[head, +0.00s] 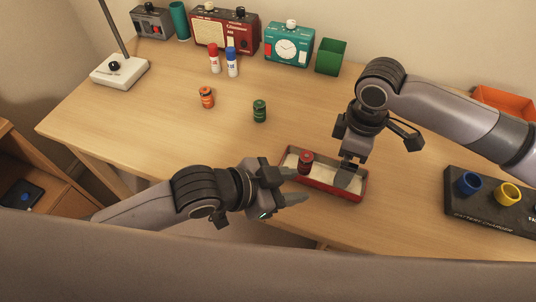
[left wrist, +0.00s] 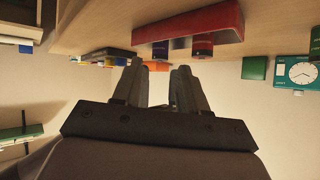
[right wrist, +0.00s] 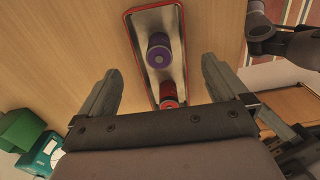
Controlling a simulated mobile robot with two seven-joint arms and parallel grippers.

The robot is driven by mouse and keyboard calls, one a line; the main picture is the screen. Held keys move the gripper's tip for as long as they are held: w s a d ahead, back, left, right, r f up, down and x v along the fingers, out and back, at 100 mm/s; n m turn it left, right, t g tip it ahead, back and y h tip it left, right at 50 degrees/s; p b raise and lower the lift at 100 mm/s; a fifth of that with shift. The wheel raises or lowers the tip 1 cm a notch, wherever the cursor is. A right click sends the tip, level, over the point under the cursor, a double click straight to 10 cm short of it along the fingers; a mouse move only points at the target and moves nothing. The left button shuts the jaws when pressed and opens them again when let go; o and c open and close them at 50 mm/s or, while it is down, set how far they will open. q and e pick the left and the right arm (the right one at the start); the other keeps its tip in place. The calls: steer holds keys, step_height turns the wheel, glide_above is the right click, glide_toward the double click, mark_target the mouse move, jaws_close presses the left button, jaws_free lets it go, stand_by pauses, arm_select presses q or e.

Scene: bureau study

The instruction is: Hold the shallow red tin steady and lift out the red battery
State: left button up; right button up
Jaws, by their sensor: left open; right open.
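The shallow red tin (head: 318,192) lies on the desk near its front edge, with a pale inside. The red battery (head: 306,162) stands in its left part; it also shows in the right wrist view (right wrist: 168,93). A purple battery (right wrist: 160,50) stands in the tin too, hidden behind my right gripper in the head view. My left gripper (head: 302,184) is open and empty, just left of the tin's left end. My right gripper (head: 345,178) is open over the tin's right part, pointing down, with nothing between its fingers that I can confirm as held.
A black battery charger (head: 490,212) with blue and yellow rings stands at right, an orange bin (head: 505,100) behind it. Orange (head: 207,97) and green (head: 260,110) batteries stand mid-desk. A radio (head: 224,32), clock (head: 289,46) and green box (head: 330,57) line the back.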

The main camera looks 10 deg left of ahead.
mark_target(323, 173)
steer(key=shift+f, duration=3.6)
arm_select(q)
steer(key=w+a+r+n, duration=0.1)
steer(key=w+a, duration=0.3)
steer(key=w, duration=0.1)
steer(key=shift+a+n, duration=0.3)
steer(key=shift+a, duration=0.05)
steer(key=shift+w, duration=0.1)
arm_select(e)
steer(key=c, duration=0.9)
